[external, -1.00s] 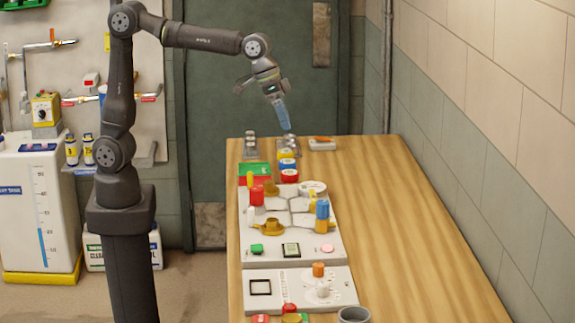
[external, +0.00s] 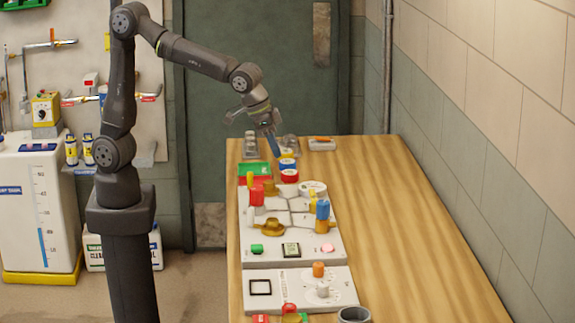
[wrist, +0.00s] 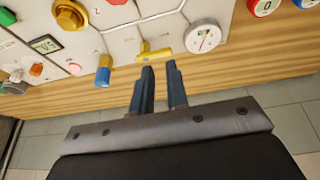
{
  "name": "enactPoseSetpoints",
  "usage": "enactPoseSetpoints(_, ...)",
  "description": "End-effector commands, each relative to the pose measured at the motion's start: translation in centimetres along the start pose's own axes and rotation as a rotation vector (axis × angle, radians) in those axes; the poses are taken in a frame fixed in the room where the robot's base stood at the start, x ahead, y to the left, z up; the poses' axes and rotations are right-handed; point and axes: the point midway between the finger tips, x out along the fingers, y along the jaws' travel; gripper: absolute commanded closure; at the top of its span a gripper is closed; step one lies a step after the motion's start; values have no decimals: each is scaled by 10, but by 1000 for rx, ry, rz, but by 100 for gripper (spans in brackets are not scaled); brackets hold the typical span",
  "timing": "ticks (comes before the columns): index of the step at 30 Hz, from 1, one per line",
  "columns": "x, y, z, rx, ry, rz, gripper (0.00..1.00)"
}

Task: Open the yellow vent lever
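In the external view the yellow lever (external: 312,197) is small and partly hidden behind the blue-and-orange handle (external: 322,215). My gripper (wrist: 161,70) has its two dark blue fingers apart with nothing between them. Its fingertips appear just below the lever in the wrist picture, apart from it. In the external view my gripper (external: 275,152) is above the far end of the panel.
Red and blue round dials (external: 289,171) stand beyond the panel. A red handle (external: 256,195) and a gold knob (external: 271,227) rise from the panel's left side. The wooden bench (external: 410,240) is clear to the right of the panel.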

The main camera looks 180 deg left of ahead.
Motion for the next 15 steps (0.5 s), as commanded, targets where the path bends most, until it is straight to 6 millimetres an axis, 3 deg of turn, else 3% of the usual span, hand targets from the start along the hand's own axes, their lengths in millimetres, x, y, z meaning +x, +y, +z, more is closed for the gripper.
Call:
enactPoseSetpoints(4,18,4,14,11,10,-25,100)
enactPoseSetpoints(15,21,4,14,11,12,-27,100)
